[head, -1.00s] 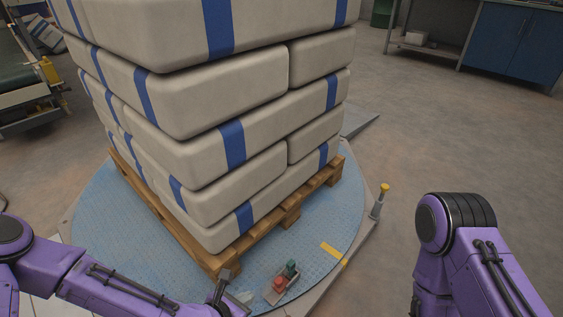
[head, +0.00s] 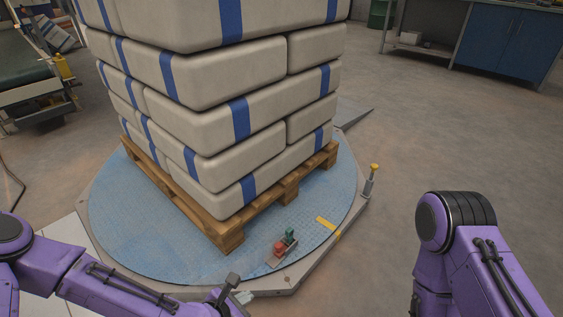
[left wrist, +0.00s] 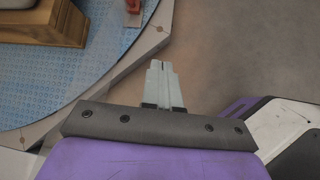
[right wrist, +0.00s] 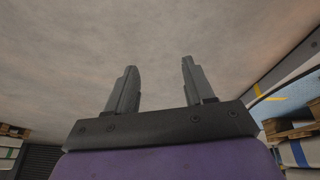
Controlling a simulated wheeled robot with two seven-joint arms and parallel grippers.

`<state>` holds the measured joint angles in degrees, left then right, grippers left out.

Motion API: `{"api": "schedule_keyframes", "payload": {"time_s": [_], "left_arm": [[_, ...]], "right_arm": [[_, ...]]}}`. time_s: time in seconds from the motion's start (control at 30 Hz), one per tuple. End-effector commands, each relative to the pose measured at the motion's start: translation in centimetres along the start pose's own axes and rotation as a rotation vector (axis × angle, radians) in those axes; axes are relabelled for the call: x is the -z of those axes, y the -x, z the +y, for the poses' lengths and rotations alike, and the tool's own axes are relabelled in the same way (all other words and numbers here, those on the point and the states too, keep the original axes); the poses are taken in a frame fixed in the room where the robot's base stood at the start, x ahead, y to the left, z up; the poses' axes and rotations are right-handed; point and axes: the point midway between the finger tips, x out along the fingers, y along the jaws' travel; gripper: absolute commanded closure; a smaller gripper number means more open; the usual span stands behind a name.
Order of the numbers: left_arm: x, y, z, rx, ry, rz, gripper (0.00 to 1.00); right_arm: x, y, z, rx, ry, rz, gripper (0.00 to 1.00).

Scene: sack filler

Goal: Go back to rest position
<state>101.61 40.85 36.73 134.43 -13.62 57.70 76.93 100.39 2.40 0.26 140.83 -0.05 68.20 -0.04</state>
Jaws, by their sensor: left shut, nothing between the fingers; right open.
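My left gripper (left wrist: 164,82) shows in the left wrist view with its fingers shut together and nothing between them, over the floor beside the turntable's edge. In the head view it (head: 243,295) shows partly at the bottom, near the turntable's front rim. My right gripper (right wrist: 158,80) is open and empty in the right wrist view, its two fingers well apart against a plain pale surface. In the head view my right arm stands folded at the right, and its gripper is out of sight.
A wooden pallet (head: 229,236) stacked with white, blue-banded sacks (head: 205,80) stands on the round blue turntable (head: 150,235). A pedal box (head: 281,248) with red and green parts sits at its front. A yellow-topped post (head: 371,180) stands right. Floor at right is clear.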

Motion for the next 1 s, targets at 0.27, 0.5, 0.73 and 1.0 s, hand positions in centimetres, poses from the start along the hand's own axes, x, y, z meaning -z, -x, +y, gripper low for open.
{"api": "schedule_keyframes", "payload": {"time_s": [0.27,0.5,0.73,1.0], "left_arm": [[4.1,0.4,-1.4,0.041,-0.401,0.105,1.00],[14.1,2.0,-4.6,0.235,-1.020,0.298,1.00],[23.8,5.5,-4.3,0.484,-1.530,0.477,1.00],[30.4,8.8,-0.8,0.646,-1.804,0.658,1.00]], "right_arm": [[-0.6,-0.1,0.1,0.000,0.018,-0.025,0.47],[-1.5,-1.1,0.1,0.001,0.043,-0.057,0.47],[-2.3,-2.4,0.0,0.003,0.061,-0.080,0.47],[-2.8,-4.1,-0.1,0.004,0.065,-0.082,0.47]]}}
